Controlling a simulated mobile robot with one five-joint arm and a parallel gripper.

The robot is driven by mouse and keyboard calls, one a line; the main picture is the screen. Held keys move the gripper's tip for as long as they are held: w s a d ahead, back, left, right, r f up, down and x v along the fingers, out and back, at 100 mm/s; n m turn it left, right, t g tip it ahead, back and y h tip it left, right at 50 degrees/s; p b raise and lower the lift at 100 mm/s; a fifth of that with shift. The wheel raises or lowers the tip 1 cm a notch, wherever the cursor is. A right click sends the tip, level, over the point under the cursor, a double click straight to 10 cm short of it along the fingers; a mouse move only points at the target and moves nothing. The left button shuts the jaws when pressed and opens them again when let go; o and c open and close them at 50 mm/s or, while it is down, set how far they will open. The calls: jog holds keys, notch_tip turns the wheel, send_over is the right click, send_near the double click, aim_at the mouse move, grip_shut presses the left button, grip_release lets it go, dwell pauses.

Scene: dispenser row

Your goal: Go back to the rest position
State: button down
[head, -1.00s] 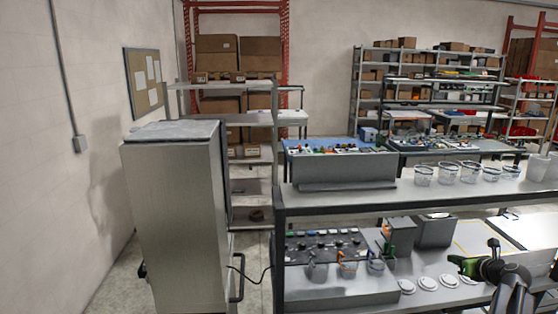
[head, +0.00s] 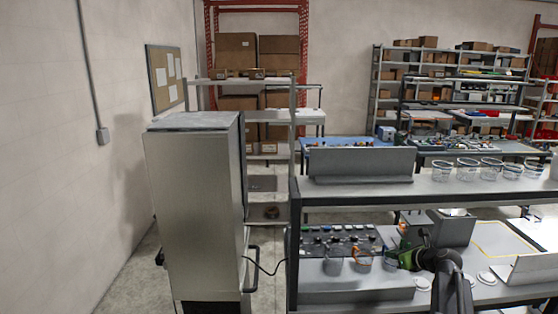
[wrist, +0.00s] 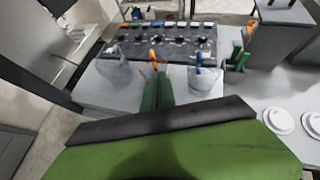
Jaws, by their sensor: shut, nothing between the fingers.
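My gripper (head: 391,260) is green and dark, in front of the lower bench level at the right in the head view. In the wrist view its two green fingers (wrist: 157,94) are together with nothing held. They point toward the dark panel with a row of knobs (wrist: 165,42). A clear cup (wrist: 112,73) stands to their left and a cup with a blue part (wrist: 203,78) to their right.
A tall grey cabinet (head: 195,215) stands left of the bench. An upper shelf (head: 350,193) with several clear cups (head: 467,170) runs above the bench level. White lids (wrist: 280,120) lie to the gripper's right. A dark grey box (wrist: 283,30) stands behind them.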

jog(key=s+a+f+n+g+y+b, duration=0.1)
jog(key=s+a+f+n+g, duration=0.45)
jog(key=a, duration=0.85)
jog(key=s+a+f+n+g+b, duration=0.1)
jog(key=s+a+f+n+b, duration=0.15)
jog(key=a+f+n, duration=0.8)
jog(key=s+a+r+n+g+h, duration=0.25)
jog(key=s+a+n, duration=0.35)
jog(key=s, duration=0.4)
jog(key=s+d+f+n+g+h, duration=0.1)
jog(key=s+d+n+g+h, duration=0.1)
jog(key=s+d+n, duration=0.3)
jog(key=d+n, duration=0.1)
jog(key=n, duration=0.3)
jog(key=shift+d+f+n, duration=0.15)
jog(key=shift+f+n, duration=0.1)
jog(key=shift+n, duration=0.05)
